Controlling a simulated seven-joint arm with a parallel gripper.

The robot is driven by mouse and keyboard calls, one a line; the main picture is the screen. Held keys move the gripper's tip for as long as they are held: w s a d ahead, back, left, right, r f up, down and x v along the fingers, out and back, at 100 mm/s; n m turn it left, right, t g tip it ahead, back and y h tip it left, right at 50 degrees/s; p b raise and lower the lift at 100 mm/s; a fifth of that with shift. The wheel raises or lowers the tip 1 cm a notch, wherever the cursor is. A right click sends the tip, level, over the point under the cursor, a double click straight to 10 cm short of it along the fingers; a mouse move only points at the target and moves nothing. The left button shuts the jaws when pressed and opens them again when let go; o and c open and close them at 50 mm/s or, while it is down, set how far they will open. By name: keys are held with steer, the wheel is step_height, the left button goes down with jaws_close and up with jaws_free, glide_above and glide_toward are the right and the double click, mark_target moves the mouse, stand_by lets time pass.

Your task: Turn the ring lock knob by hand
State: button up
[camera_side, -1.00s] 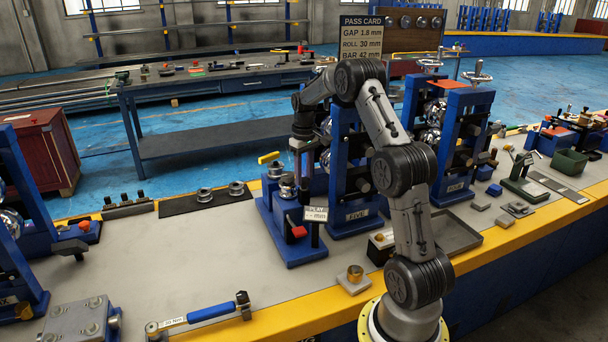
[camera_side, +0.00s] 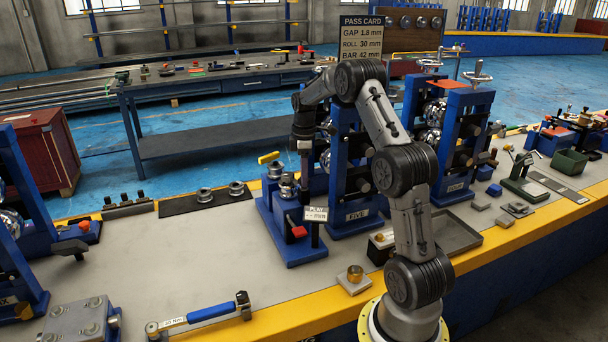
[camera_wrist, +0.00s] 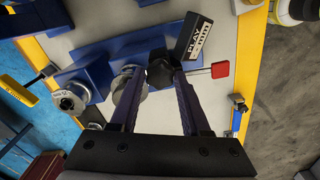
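A black lobed knob (camera_wrist: 160,71) shows in the wrist view, beside a silver round part (camera_wrist: 128,90) on a blue stand. I take it to be the ring lock knob. My gripper (camera_wrist: 161,76) points down at it, one dark finger on each side, with the knob between the tips. Whether the fingers touch it is hard to tell. In the side view my gripper (camera_side: 304,190) is low over the blue stand (camera_side: 290,251), beside the frame marked FIVE (camera_side: 356,214). The knob cannot be made out there.
A small PLAY sign (camera_side: 316,214) and a red lever (camera_side: 299,232) stand close to the gripper. A yellow handle (camera_side: 268,157) is behind left. Silver rings (camera_side: 205,195) lie on a dark mat. A blue-handled torque wrench (camera_side: 210,312) lies in front; the bench between is clear.

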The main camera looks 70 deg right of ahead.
steer(key=shift+o, duration=1.2)
steer(key=shift+r, duration=1.05)
